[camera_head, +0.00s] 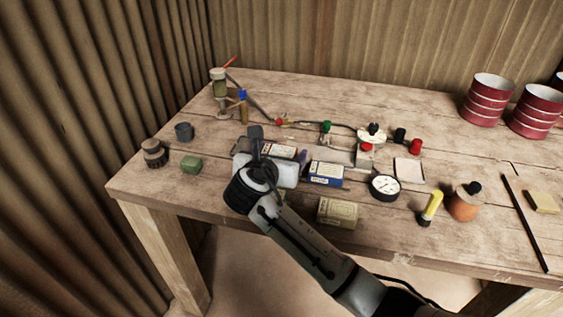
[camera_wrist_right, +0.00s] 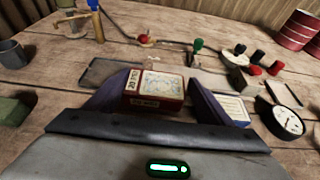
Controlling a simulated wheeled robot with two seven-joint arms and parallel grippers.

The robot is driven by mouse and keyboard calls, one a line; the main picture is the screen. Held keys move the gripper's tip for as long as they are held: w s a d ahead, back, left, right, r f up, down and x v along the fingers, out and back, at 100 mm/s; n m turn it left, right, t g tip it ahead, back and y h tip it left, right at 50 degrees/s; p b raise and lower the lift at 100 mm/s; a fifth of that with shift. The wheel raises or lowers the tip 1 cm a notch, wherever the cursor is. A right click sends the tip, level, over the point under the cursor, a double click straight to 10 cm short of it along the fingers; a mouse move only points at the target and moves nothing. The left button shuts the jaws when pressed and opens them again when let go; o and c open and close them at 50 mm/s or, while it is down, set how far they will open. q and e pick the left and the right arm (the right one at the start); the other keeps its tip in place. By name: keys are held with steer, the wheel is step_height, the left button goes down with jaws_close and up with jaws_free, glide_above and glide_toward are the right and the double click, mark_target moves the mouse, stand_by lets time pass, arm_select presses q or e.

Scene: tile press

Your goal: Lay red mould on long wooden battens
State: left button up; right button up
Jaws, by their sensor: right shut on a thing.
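A small red box (camera_head: 281,151) with a pale printed label sits between the fingers of my right gripper (camera_head: 272,153). In the right wrist view the red box (camera_wrist_right: 155,92) is upright, and the dark fingers of my right gripper (camera_wrist_right: 160,82) flank it left and right. I cannot tell whether the box touches the table. My gripper body and wrist hide part of the table around it. I cannot make out any long wooden battens. My left gripper is not in view.
A blue-and-white box (camera_head: 326,173) stands just right of my right gripper. A khaki box (camera_head: 338,212) and a round gauge (camera_head: 385,187) are nearer the front and right. The press (camera_head: 371,140) stands behind. A green block (camera_head: 191,165) lies left.

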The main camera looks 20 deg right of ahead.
steer(key=shift+f, duration=1.2)
steer(key=shift+f, duration=0.1)
steer(key=o, duration=1)
steer(key=shift+f, duration=0.15)
steer(key=shift+s+a+r, duration=0.15)
steer(key=shift+s+r, duration=0.1)
steer(key=shift+r, duration=0.05)
steer(key=v, duration=1.1)
steer(key=shift+s+a+r+p, duration=0.1)
steer(key=shift+s+p, duration=0.1)
steer(key=shift+p, duration=0.2)
